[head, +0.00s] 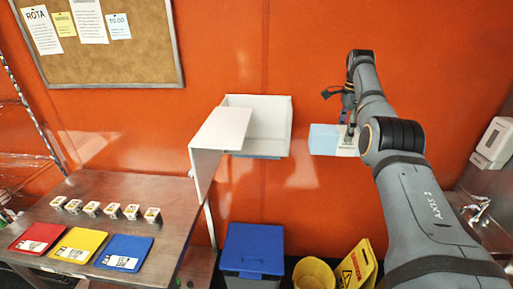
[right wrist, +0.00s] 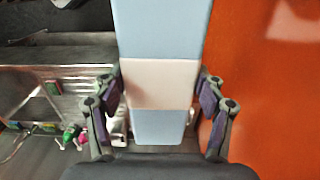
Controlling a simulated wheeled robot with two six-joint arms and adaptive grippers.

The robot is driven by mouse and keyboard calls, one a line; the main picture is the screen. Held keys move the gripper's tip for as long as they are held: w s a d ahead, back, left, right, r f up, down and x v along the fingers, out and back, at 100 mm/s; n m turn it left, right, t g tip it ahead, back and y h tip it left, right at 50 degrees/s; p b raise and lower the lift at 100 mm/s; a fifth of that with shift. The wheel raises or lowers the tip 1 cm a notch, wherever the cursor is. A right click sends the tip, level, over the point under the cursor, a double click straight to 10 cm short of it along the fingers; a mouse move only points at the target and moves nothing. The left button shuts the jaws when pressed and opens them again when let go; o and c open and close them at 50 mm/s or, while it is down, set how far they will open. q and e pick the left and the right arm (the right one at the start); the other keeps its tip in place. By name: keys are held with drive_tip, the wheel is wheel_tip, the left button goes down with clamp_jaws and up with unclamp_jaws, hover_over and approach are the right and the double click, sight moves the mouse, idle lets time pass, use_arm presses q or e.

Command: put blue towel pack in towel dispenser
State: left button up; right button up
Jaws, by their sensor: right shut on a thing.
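The blue towel pack (head: 323,139) is a light blue block with a pale band around it. My right gripper (head: 349,128) is shut on it, and in the right wrist view its fingers stand at either side of the pack (right wrist: 160,30) near the pale band. The towel dispenser (head: 283,125) is a white box on the orange wall, open at the front, with its cover (head: 221,128) swung out to the left. The pack is to the right of the dispenser, apart from it. The dispenser's interior is partly hidden by the cover. My left gripper is out of view.
A steel table (head: 168,184) at the left holds several small tubs and red, yellow and blue boards. Below the dispenser are a blue-lidded bin (head: 252,250), a yellow bucket (head: 314,275) and a yellow floor sign (head: 357,266). A white wall dispenser (head: 494,142) hangs at the right.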

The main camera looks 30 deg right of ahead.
drive_tip(key=r, duration=0.2)
drive_tip(key=a+r+m, duration=0.1)
drive_tip(key=r, duration=0.1)
drive_tip(key=a+r+m, duration=0.1)
drive_tip(key=r, duration=0.1)
drive_tip(key=shift+s+a+r, duration=0.1)
drive_tip(key=shift+s+a, duration=0.1)
drive_tip(key=shift+s, duration=0.15)
